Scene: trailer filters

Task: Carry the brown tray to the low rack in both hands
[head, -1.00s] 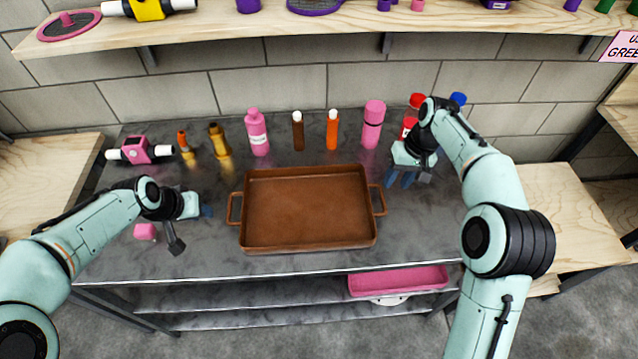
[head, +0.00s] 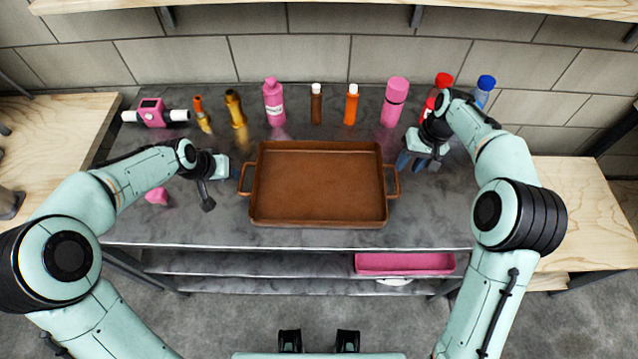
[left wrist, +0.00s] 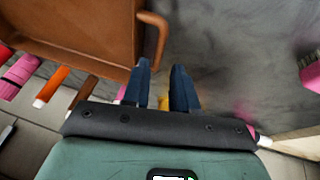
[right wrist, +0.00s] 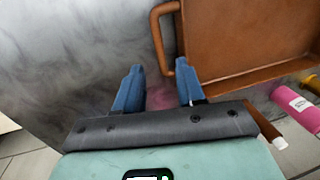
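The brown tray (head: 320,216) lies flat and empty on the dark metal bench, with a loop handle at each short end. My left gripper (head: 234,172) is beside its left handle (head: 244,180); in the left wrist view the open fingers (left wrist: 161,66) point toward that handle, apart from it. My right gripper (head: 406,160) is beside the right handle (head: 392,182); in the right wrist view its open fingers (right wrist: 160,66) are just short of the handle (right wrist: 160,40). Both grippers are empty. Low metal shelves (head: 250,268) show under the bench; I cannot tell whether they are the low rack.
Several bottles, including a pink one (head: 274,103) and an orange one (head: 351,105), stand behind the tray. A small pink object (head: 157,196) lies near my left arm. A pink tray (head: 405,264) sits on a lower shelf. Wooden surfaces flank the bench (head: 440,225).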

